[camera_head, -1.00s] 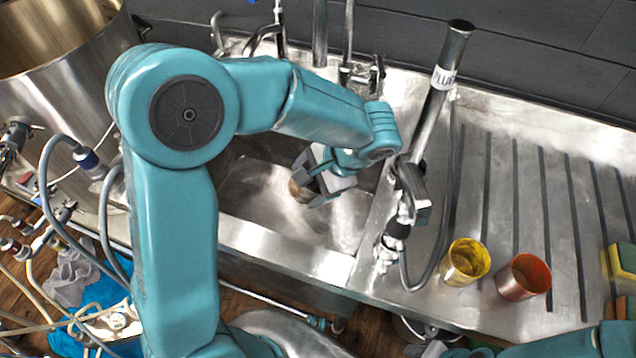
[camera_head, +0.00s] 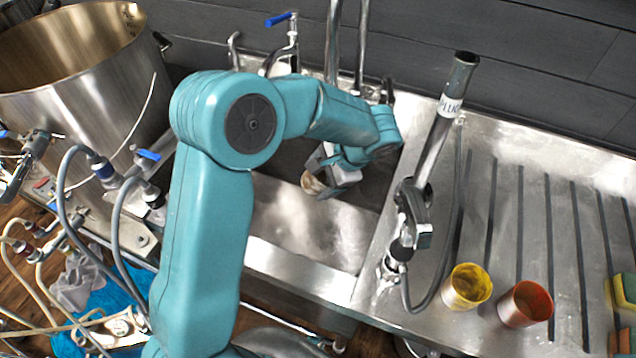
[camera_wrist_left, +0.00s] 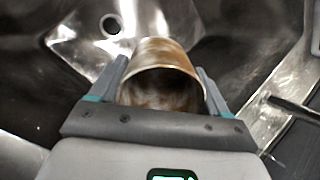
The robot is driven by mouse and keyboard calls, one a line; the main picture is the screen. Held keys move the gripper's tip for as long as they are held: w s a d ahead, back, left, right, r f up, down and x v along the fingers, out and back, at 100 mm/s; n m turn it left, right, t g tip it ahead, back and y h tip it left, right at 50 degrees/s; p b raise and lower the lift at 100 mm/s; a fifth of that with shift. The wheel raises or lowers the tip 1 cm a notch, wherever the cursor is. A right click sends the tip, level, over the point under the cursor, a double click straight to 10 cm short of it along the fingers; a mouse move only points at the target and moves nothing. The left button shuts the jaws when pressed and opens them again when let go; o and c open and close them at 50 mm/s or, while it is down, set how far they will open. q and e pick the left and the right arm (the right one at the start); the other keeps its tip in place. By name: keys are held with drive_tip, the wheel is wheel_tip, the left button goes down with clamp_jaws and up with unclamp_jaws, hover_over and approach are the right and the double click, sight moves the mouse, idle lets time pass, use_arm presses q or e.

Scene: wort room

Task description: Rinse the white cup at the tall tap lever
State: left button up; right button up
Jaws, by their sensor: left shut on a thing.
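My left gripper (camera_head: 328,178) is over the sink basin (camera_head: 300,225) and shut on the white cup (camera_head: 311,184). In the head view the arm and gripper hide most of the cup. The left wrist view shows the cup (camera_wrist_left: 160,75) between the two fingers, its mouth toward the camera and brown stains inside. A tap with a blue lever (camera_head: 280,19) stands behind the sink, partly hidden by my arm. Other upright pipes (camera_head: 333,40) rise beside it; I cannot tell which one is the tall tap lever. My right gripper is not in view.
A yellow cup (camera_head: 467,287) and an orange cup (camera_head: 525,304) stand on the ribbed drainboard (camera_head: 560,220). A slanted metal tube (camera_head: 447,105) rises at the sink's right edge. A large steel pot (camera_head: 85,75) and hoses are at left. Sponges (camera_head: 624,289) lie far right.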

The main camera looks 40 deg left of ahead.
use_arm(q)
drive_tip(key=shift+w+a+f+p, duration=0.2)
drive_tip(key=shift+w+a, duration=0.15)
drive_tip(key=shift+w, duration=0.55)
drive_tip(key=shift+w+a+f+p, duration=0.15)
drive_tip(key=shift+w+a+p, duration=0.15)
drive_tip(key=shift+w, duration=0.6)
drive_tip(key=shift+w+a+f+p, duration=0.2)
drive_tip(key=shift+w+a, duration=0.2)
drive_tip(key=shift+w, duration=0.5)
drive_tip(key=shift+d, duration=0.1)
drive_tip(key=shift+w+d, duration=0.2)
drive_tip(key=shift+d, duration=0.25)
drive_tip(key=shift+a, duration=0.15)
drive_tip(key=shift+s+a, duration=0.25)
drive_tip(key=shift+a, duration=0.2)
